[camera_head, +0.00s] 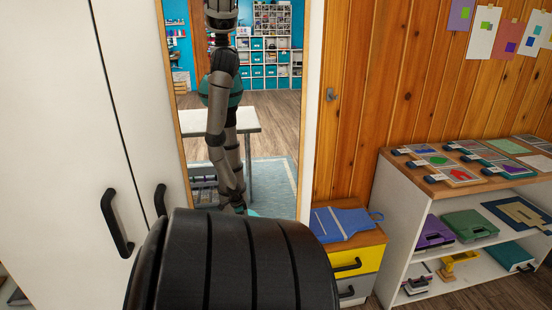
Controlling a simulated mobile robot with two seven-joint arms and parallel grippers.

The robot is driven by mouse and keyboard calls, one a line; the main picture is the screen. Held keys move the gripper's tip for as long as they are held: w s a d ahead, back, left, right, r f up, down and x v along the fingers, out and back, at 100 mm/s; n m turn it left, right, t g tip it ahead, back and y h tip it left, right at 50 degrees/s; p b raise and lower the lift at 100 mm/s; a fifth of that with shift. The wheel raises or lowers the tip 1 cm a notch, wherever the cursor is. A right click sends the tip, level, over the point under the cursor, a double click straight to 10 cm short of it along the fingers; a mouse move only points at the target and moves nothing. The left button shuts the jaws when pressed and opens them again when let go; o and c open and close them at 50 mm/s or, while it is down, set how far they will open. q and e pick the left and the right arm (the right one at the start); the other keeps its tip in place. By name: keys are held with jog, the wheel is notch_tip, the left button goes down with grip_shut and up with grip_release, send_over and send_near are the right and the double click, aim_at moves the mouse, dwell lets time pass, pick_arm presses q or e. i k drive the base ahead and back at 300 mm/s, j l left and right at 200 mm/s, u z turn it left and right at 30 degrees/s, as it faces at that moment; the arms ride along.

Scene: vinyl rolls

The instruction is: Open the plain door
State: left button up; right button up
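A tall white cabinet fills the left of the head view. Its plain door (50,130) is white, with a black bar handle (112,222) near its right edge. A thin dark seam parts it from the mirrored door (155,100), which has its own black handle (160,200) and a wood-framed mirror (265,150). The plain door looks closed. A large black ribbed part of my own body fills the bottom middle and hides the lower part of the mirrored door. Neither gripper can be made out.
The mirror reflects my own body and the room behind. To its right, a small drawer unit with a yellow drawer (352,262) bears a blue apron (342,224). A low shelf (392,225) with several folders and boards stands at the right, by a wooden wall (400,80).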

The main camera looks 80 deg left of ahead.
aim_at(74, 227)
jog(key=k+l+u, duration=0.1)
jog(key=u, duration=3.05)
